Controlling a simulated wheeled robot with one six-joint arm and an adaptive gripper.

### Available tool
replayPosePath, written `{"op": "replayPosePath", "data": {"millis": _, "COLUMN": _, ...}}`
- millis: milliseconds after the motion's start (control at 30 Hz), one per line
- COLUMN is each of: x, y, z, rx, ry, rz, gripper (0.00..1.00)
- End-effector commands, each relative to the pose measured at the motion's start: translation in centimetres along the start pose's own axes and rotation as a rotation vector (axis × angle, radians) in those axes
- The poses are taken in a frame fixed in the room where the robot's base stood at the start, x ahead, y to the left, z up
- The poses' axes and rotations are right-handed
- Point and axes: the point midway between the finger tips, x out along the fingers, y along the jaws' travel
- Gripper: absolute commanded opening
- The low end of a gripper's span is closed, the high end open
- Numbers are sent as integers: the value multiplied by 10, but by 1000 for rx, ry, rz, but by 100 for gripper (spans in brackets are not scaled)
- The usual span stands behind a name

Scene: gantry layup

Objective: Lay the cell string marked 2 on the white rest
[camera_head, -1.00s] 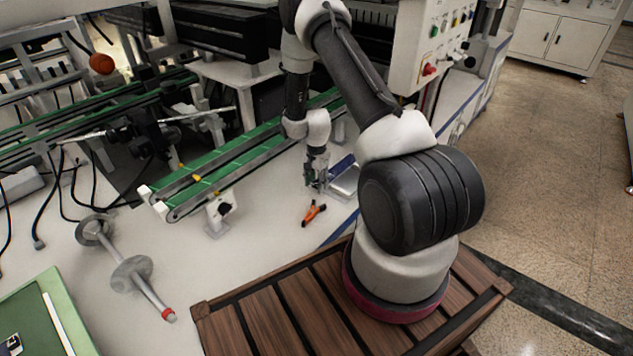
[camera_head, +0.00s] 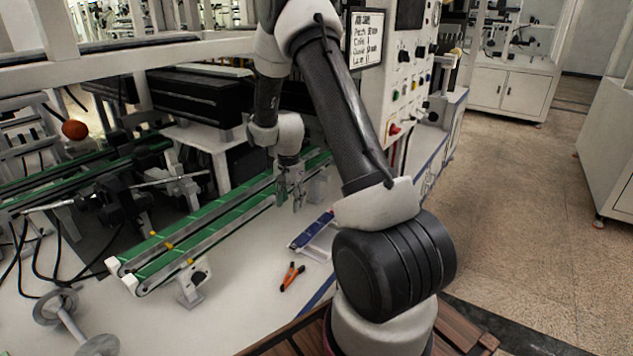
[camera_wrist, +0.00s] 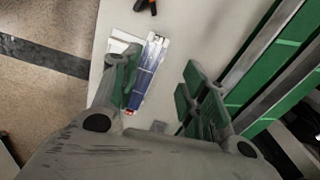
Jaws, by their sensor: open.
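A flat blue cell string (camera_head: 311,231) lies low over the white table, along the left side of a white rest (camera_head: 321,248). The wrist view shows the string (camera_wrist: 149,72) with pale ends beside or partly over the rest (camera_wrist: 117,46); I cannot tell how much of it the rest bears. Its number cannot be read. My gripper (camera_head: 290,204) points down above and behind the string, clear of it.
Orange-handled pliers (camera_head: 291,276) lie on the table in front of the string. A green belt conveyor (camera_head: 205,228) runs along the left of my gripper. A control panel (camera_head: 397,70) stands behind at right. Bare table lies around the pliers.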

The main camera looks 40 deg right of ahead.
Motion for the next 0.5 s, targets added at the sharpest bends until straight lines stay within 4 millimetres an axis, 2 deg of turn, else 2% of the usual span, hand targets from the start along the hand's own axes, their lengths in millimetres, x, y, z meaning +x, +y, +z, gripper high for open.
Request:
{"op": "replayPosePath", "data": {"millis": 33, "x": -36, "y": 0, "z": 5, "rx": -54, "ry": 17, "rz": -25, "gripper": 44}}
{"op": "replayPosePath", "data": {"millis": 200, "x": -145, "y": 28, "z": 37, "rx": -285, "ry": 63, "rz": -79, "gripper": 44}}
{"op": "replayPosePath", "data": {"millis": 300, "x": -199, "y": 54, "z": 62, "rx": -425, "ry": 96, "rz": -107, "gripper": 44}}
{"op": "replayPosePath", "data": {"millis": 400, "x": -242, "y": 87, "z": 88, "rx": -562, "ry": 132, "rz": -133, "gripper": 44}}
{"op": "replayPosePath", "data": {"millis": 500, "x": -275, "y": 123, "z": 115, "rx": -699, "ry": 172, "rz": -156, "gripper": 44}}
